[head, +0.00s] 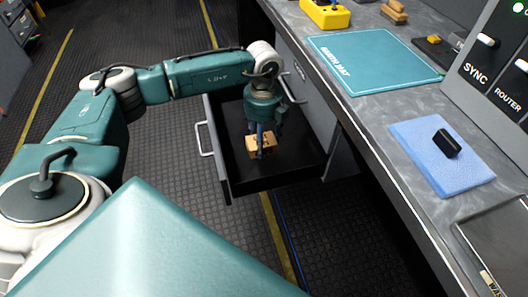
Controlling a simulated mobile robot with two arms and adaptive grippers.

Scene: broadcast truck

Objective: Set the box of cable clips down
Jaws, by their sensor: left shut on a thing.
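The box of cable clips (255,147) looks like a small tan block. It is inside the outline of an open, dark drawer (276,182) below the counter. My left gripper (262,141) points down over the drawer and is shut on the box. One finger crosses the front of the box and hides part of it. I cannot tell whether the box touches the drawer floor. My right gripper is not in view.
The counter above holds a teal mat (372,60), a blue pad (425,165) with a black object (446,143), and a yellow box (325,14). A grey SYNC and ROUTER panel (490,70) stands at right. The drawer has free floor around the box.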

